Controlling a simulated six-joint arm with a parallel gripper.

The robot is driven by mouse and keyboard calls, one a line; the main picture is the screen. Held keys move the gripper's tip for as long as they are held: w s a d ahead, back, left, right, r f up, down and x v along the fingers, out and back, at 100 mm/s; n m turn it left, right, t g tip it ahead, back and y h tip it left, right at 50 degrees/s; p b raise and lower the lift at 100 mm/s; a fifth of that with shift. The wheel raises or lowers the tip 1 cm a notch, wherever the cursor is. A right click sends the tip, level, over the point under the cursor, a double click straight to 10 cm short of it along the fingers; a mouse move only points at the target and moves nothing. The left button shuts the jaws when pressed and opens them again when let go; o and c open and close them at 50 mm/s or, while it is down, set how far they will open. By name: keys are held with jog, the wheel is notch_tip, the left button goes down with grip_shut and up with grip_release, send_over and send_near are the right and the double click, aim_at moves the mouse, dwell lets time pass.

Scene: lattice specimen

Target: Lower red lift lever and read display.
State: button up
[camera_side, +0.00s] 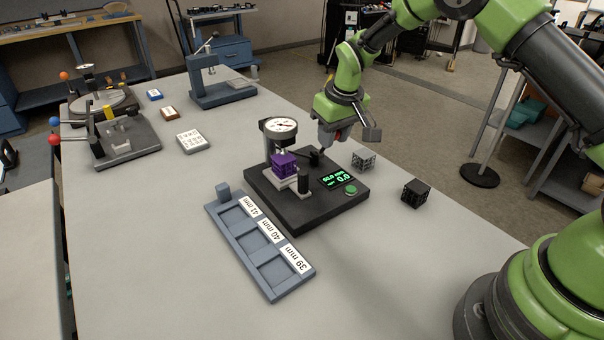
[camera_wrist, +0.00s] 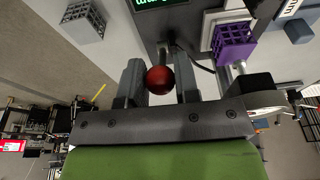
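The red lever knob (camera_wrist: 160,80) shows between the two fingers of my gripper (camera_wrist: 159,75) in the wrist view, with thin gaps beside it; the fingers look open around it. In the side view my gripper (camera_side: 330,138) is at the back right of the black gauge base (camera_side: 300,215), and the red knob is hidden. A purple lattice cube (camera_side: 284,164) sits on the gauge's platform below the round dial (camera_side: 280,126). It also shows in the wrist view (camera_wrist: 234,42). The display (camera_side: 337,180) has green digits that look like 0.0, under a smaller line.
A blue-grey tray (camera_side: 238,252) with slots labelled 41, 40 and 39 mm lies in front of the gauge. A grey lattice cube (camera_side: 363,159) and a black one (camera_side: 414,193) stand right of it. A green button (camera_side: 351,190) is beside the display. Other instruments stand at the back left.

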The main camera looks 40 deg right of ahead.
jog(key=shift+w+d+r, duration=0.1)
jog(key=shift+w+r, duration=0.15)
jog(key=shift+w, duration=0.4)
jog(key=shift+w+a+r, duration=0.1)
jog(key=shift+w+r, duration=0.1)
jog(key=shift+w, duration=0.4)
jog(key=shift+w+d+r, duration=0.1)
jog(key=shift+w+r, duration=0.15)
jog(key=shift+w, duration=1.2)
jog(key=o, duration=0.7)
jog(key=shift+f, duration=0.1)
jog(key=v, duration=0.5)
jog(key=shift+r, duration=0.25)
